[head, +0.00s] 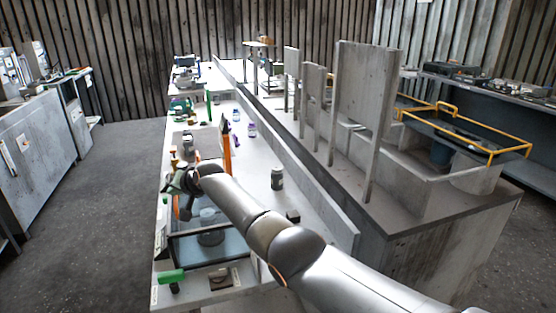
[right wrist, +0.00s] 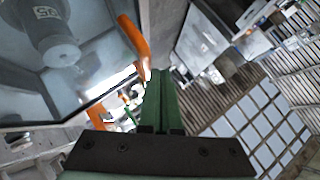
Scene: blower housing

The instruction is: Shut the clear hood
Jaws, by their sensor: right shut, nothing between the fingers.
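The clear hood (head: 190,248) is a see-through, dark-edged box at the near end of the white bench. A grey cylinder (head: 209,236) shows inside it. In the right wrist view the clear panel (right wrist: 95,75) fills the upper left, with orange bars (right wrist: 133,36) along its edge and the cylinder (right wrist: 55,32) behind it. I cannot tell how far the hood stands open. My right gripper (head: 177,186) is at the hood's far left corner. Its green fingers (right wrist: 160,80) are shut and empty, close beside the orange bars; contact is unclear. My left gripper is not seen.
A green-topped part (head: 171,276) is at the bench's near left corner. A low wall (head: 305,170) bounds the bench's right side.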

